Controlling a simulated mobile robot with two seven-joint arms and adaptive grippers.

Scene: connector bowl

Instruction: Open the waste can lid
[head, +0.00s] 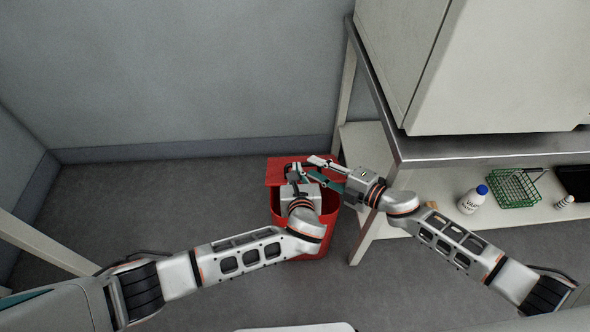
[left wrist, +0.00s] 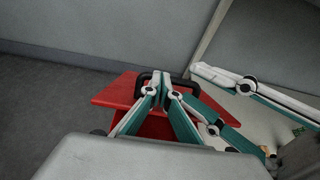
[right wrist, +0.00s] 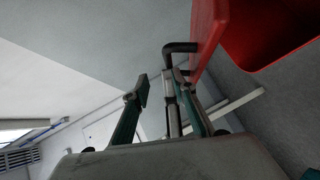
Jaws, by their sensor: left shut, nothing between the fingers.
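The red waste can (head: 329,222) stands on the floor below my arms; its red body also shows in the right wrist view (right wrist: 268,45). Its red lid (head: 276,174) shows at the can's far side and appears raised, though my arms hide much of the opening. In the left wrist view the lid (left wrist: 113,92) has a black handle (left wrist: 146,77). My left gripper (head: 294,168) is shut and empty, its fingertips (left wrist: 160,80) in front of the handle. My right gripper (head: 315,168) has its fingers apart, close beside the lid; one finger is near the handle (right wrist: 180,47).
A metal-topped bench (head: 470,150) with a lower shelf stands right of the can, one leg close beside it. A white bottle (head: 472,200) with a blue cap and a green wire basket (head: 516,188) are on the shelf. Floor left of the can is clear.

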